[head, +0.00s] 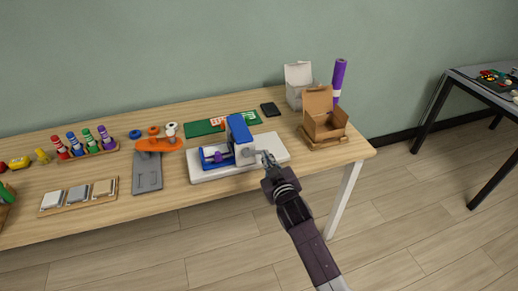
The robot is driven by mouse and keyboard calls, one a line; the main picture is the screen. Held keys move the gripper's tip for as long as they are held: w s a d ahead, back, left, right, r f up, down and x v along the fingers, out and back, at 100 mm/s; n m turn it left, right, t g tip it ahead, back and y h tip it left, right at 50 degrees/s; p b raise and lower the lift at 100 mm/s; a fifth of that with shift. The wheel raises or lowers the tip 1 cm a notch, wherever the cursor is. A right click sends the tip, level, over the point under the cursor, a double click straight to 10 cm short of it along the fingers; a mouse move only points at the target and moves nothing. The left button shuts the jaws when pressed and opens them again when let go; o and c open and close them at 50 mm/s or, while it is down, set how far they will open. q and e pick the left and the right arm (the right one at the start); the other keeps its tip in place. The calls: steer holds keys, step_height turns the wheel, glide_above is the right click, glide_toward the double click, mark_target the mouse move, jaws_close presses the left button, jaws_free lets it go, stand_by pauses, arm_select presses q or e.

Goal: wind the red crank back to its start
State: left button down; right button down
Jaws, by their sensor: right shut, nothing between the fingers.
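A blue machine (238,132) with a purple piece (217,156) in its low blue part stands on a white base plate (205,177) on the wooden table. I cannot make out a red crank on it; the side facing my arm is partly covered by the gripper. My right gripper (265,157) is at the right side of the machine, over the base plate, with its fingers shut and empty. Whether the fingertips touch the machine is too small to tell. My left gripper is not in view.
An open cardboard box (325,125), a white box (298,80) and a purple roll (338,78) stand at the table's right end. A green board (205,127) and a dark phone-like slab (270,109) lie behind the machine. A grey tool panel (147,175) lies left.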

step_height(320, 180, down, 3)
steer(key=m, duration=0.2)
steer(key=m+y, duration=0.1)
steer(key=shift+r+m+y+p, duration=0.15)
steer(key=shift+m+y+p, duration=0.15)
steer(key=shift+m+p, duration=0.1)
steer(key=shift+f, duration=0.2)
stand_by(0.3)
steer(key=s+d+r+p, duration=0.2)
steer(key=s+d+r, duration=0.2)
steer(key=s, duration=0.5)
step_height(320, 180, up, 2)
steer(key=shift+r+p, duration=0.15)
steer(key=shift+p, duration=0.15)
